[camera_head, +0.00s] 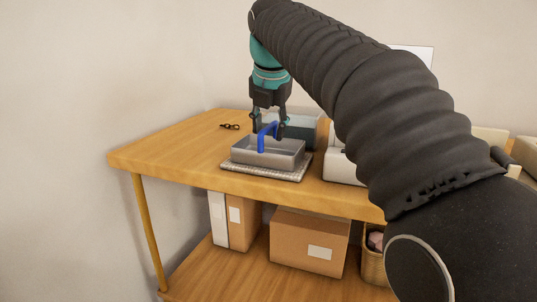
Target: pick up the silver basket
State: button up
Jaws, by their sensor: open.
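A silver basket (282,157) with a raised blue handle (261,141) stands near the front edge of the wooden table (160,150). It rests on a pale textured mat (292,172). My gripper (269,131) points down from above, with its fingers open and apart. The fingertips are at the height of the blue handle, which appears between them. I cannot tell whether either finger touches the handle. The arm covers part of the view to the right of the basket.
A grey-green container (300,131) stands right behind the basket. A white object (341,166) is close on the right, partly behind my arm. Dark glasses (230,126) lie at the back left. The table's left part is clear. Cardboard boxes (308,240) stand on the lower shelf.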

jog(key=shift+w+f, duration=0.2)
jog(key=shift+f, duration=0.2)
grip_shut()
jog(key=shift+r, duration=0.1)
notch_tip(320, 180, up, 8)
jog(key=shift+p, duration=1.25)
jog(key=shift+r, duration=0.85)
